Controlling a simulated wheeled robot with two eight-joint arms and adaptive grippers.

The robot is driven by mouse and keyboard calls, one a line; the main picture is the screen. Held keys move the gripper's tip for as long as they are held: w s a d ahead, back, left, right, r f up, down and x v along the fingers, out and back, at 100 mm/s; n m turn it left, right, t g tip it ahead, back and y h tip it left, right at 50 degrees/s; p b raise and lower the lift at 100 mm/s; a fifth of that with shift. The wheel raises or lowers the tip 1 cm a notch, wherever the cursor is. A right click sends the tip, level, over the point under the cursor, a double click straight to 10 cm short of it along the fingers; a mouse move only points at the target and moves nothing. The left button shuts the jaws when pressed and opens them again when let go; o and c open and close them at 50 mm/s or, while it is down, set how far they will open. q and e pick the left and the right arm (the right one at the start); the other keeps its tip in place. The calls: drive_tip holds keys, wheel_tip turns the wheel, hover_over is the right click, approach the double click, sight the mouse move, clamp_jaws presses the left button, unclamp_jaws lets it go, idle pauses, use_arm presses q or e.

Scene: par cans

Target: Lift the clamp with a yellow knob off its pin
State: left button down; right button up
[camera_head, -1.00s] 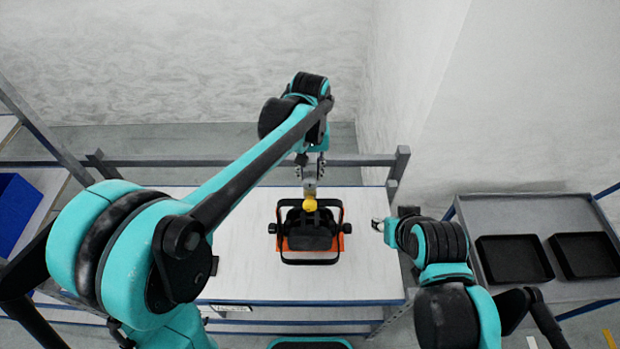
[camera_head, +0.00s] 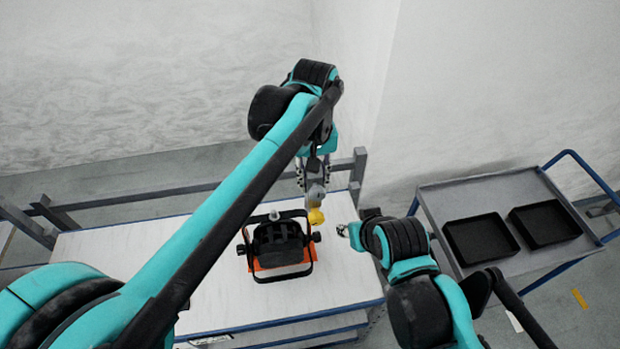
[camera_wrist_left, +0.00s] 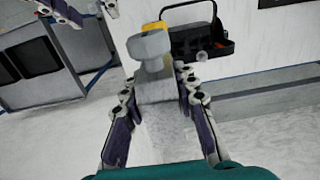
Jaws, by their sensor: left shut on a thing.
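My left gripper (camera_head: 314,180) is shut on the grey clamp with a yellow knob (camera_head: 316,196). The yellow knob (camera_head: 316,217) hangs at its lower end, at the back right of the black par can (camera_head: 280,236) in the head view. In the left wrist view, the clamp (camera_wrist_left: 152,52) sits between the fingers (camera_wrist_left: 160,92), and the par can (camera_wrist_left: 198,40) shows behind it. The clamp looks apart from the can; I cannot make out the pin. My right gripper (camera_head: 345,231) is right of the can, its fingers apart at the wrist view's top left.
A grey trolley (camera_head: 438,218) with two black trays (camera_head: 480,240) stands at the right. A grey rail (camera_head: 130,200) runs along the table's back. The table's left part is clear.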

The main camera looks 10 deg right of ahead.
use_arm(q)
drive_tip(key=shift+f+b, duration=2.15)
drive_tip(key=shift+f, duration=1.1)
